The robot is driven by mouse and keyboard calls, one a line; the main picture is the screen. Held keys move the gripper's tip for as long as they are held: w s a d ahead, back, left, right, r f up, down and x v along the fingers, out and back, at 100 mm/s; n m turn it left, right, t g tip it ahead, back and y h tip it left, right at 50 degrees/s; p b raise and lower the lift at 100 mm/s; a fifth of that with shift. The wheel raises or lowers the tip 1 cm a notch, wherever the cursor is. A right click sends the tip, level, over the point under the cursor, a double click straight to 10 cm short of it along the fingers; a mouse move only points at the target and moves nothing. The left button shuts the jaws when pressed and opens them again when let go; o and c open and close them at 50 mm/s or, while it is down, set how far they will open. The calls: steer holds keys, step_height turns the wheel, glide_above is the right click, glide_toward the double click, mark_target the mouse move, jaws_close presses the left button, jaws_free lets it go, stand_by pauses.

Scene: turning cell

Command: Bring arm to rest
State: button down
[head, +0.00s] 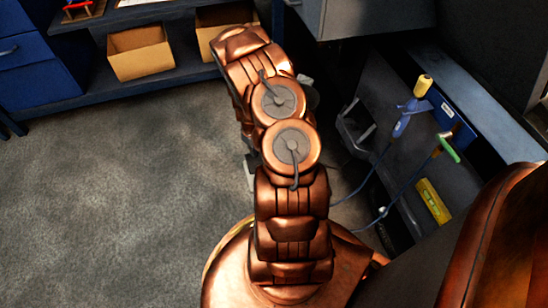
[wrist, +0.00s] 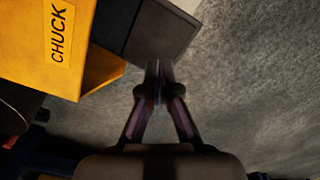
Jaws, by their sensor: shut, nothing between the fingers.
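My gripper (wrist: 158,70) shows in the wrist view with its two fingers together at the tips and nothing between them. Behind the fingertips is a dark grey flat-sided thing (wrist: 160,32); I cannot tell whether they touch it. My copper-coloured arm fills the middle of the head view, reaching away from my base toward the back. The gripper is not clearly visible in the head view, as the arm hides most of it.
A yellow bin labelled CHUCK (wrist: 30,40) is close at the left of the wrist view. A blue bench (head: 45,55) holds cardboard boxes (head: 140,50). A dark cart (head: 390,120) with tools and cables stands right of my arm. Grey floor (head: 120,200) at left is clear.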

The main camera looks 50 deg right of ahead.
steer(key=shift+r, duration=0.65)
